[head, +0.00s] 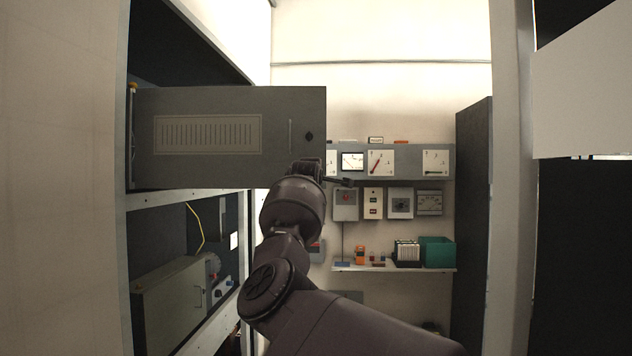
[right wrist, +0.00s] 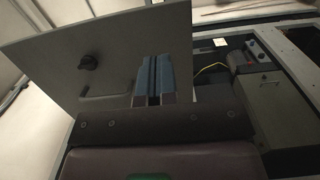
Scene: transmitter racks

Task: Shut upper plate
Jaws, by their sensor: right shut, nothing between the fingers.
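The upper plate (head: 220,165) is a grey panel with a slotted vent, a thin handle and a dark knob. It stands swung open from the left rack, with its hinge side at the left post. In the right wrist view the plate (right wrist: 60,75) fills the upper left, with its knob and handle showing. My right gripper (head: 335,181) is at the plate's lower right corner in the head view. Its blue fingers (right wrist: 153,80) are together and empty, in front of the plate near its edge. I cannot tell whether they touch it. My left gripper is out of view.
Below the plate, the rack's lower bay holds a grey-green box (head: 172,305) and a yellow cable (head: 198,228). On the back wall are a meter panel (head: 408,163) and a shelf (head: 395,268) with a green bin (head: 437,252). A pale post (head: 510,200) stands at the right.

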